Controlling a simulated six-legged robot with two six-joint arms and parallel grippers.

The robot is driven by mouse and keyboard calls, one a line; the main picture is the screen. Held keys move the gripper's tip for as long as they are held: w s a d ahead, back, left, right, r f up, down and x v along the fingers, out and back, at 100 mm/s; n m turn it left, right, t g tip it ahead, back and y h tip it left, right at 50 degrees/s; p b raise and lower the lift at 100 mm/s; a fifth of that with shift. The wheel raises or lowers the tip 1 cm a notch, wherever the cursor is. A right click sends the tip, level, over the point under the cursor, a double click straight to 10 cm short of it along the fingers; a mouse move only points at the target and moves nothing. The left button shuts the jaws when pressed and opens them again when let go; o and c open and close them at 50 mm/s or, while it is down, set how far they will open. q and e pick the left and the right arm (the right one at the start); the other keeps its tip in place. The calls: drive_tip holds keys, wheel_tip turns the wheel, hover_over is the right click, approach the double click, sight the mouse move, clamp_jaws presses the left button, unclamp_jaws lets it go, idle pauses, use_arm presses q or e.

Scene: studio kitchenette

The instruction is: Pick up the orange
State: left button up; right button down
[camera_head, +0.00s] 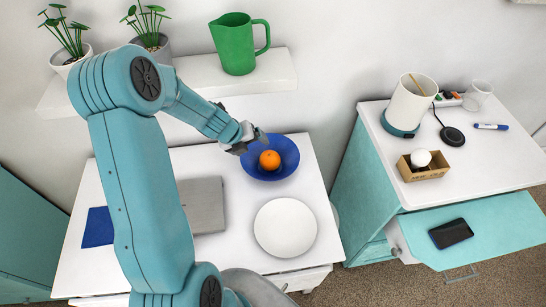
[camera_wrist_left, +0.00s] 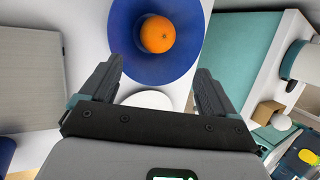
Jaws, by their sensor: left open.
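The orange (camera_head: 269,160) sits in a blue bowl (camera_head: 287,149) on the white table. In the left wrist view the orange (camera_wrist_left: 158,34) lies inside the blue bowl (camera_wrist_left: 126,45), beyond the fingertips. My left gripper (camera_head: 252,143) is over the left rim of the bowl, close to the orange but apart from it. In the left wrist view its two fingers (camera_wrist_left: 157,78) are spread wide with nothing between them. My right gripper is in neither view.
A white plate (camera_head: 285,228) and a grey laptop (camera_head: 203,205) share the table (camera_head: 237,249). A wall shelf (camera_head: 200,75) above holds a green pitcher (camera_head: 237,43) and potted plants. A teal cabinet (camera_head: 353,199) with an open drawer holding a phone (camera_head: 451,233) stands right.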

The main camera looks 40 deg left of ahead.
sight(266, 158)
use_arm(q)
drive_tip(key=b+x, duration=0.4)
drive_tip(key=x, duration=0.6)
drive_tip(key=shift+d+f, duration=0.1)
drive_tip(key=shift+f, duration=0.1)
drive_tip(key=shift+w+d+f, duration=0.15)
drive_tip(key=shift+w+f, duration=0.05)
drive_tip(key=shift+w, duration=0.05)
drive_tip(key=shift+f+b, duration=0.2)
drive_tip(key=shift+b, duration=0.1)
wheel_tip(266, 158, down, 3)
drive_tip(key=shift+w+r+b, duration=0.15)
drive_tip(key=shift+r+b, duration=0.05)
drive_tip(key=shift+b, duration=0.65)
drive_tip(key=shift+w+f, duration=0.85)
drive_tip(key=shift+w, duration=0.15)
drive_tip(key=shift+s+r, duration=0.25)
drive_tip(key=shift+s, duration=0.2)
drive_tip(key=shift+c, duration=0.4)
drive_tip(key=c, duration=0.5)
drive_tip(key=shift+w+f, duration=0.15)
drive_tip(key=shift+w, duration=0.05)
drive_tip(key=c, duration=0.4)
